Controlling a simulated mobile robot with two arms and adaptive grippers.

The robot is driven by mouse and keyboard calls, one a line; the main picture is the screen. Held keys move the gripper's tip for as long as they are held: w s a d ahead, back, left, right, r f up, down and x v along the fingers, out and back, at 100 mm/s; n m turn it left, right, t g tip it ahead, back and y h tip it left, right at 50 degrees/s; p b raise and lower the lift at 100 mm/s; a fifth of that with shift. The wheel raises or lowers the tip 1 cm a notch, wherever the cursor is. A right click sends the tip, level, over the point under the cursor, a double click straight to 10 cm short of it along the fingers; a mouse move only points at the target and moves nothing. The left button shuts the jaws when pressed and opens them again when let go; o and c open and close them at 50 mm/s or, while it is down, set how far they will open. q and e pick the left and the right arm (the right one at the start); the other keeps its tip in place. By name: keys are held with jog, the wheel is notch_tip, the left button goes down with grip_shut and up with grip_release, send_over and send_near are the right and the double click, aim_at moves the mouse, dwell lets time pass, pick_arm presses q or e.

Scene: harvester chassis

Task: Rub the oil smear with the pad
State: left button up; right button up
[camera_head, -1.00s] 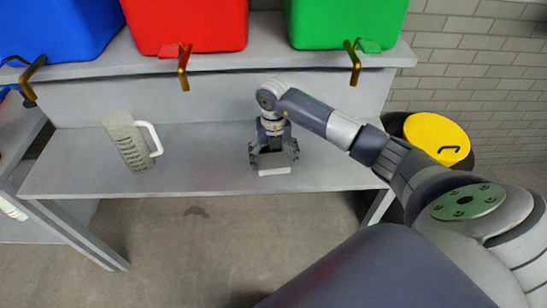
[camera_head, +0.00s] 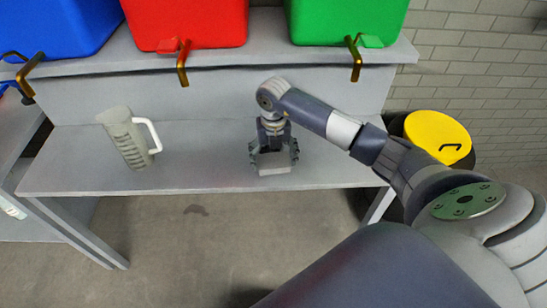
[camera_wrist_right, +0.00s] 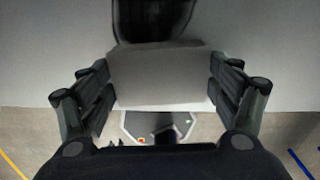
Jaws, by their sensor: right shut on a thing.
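The pad, a light grey block (camera_head: 273,163), is held between the fingers of my right gripper (camera_head: 273,155) above or on the front part of the grey bench; contact with the bench cannot be told. In the right wrist view the pad (camera_wrist_right: 162,78) spans between the right gripper's two finger sets (camera_wrist_right: 160,88). A dark rounded patch (camera_wrist_right: 152,20) shows just beyond the pad; I cannot tell whether it is the oil smear. No smear shows clearly on the bench in the head view. My left gripper is not in view.
A clear jug (camera_head: 128,140) with a white handle stands on the left of the bench (camera_head: 205,165). Blue (camera_head: 60,25), red (camera_head: 185,20) and green (camera_head: 345,20) bins sit on the shelf above, with hooks below. A yellow-lidded bin (camera_head: 437,138) stands at right.

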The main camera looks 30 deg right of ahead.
jog(key=shift+f, duration=0.35)
